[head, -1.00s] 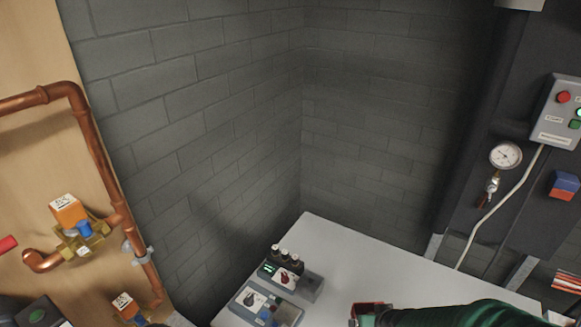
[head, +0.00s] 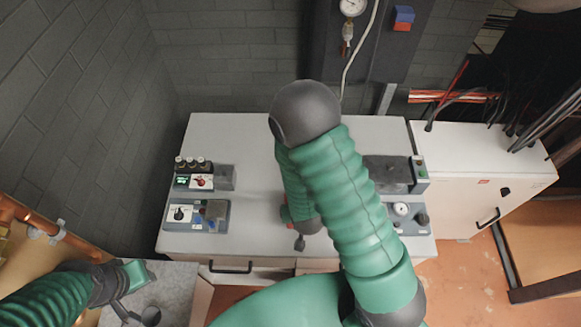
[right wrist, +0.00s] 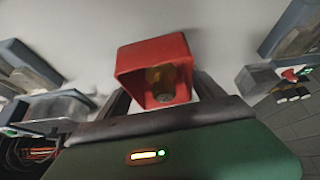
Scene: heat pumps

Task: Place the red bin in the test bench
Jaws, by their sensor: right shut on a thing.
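The red bin (right wrist: 178,57) is a small open box with a brass-coloured fitting inside, in the right wrist view. My right gripper (right wrist: 162,90) is shut on it. In the head view my right arm hides most of that gripper and bin; only a red sliver of the bin (head: 285,213) shows. The test bench (head: 240,130) appears to be the light grey table in the middle, and the bin is over its top; I cannot tell whether they touch. My left gripper (head: 135,300) is at the lower left, its fingers unclear.
Control boxes stand on the bench's left side (head: 195,215) and right side (head: 410,215). A white cabinet (head: 470,190) with cables stands at the right. Copper pipe (head: 45,225) runs at the left. The bench's back left top is clear.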

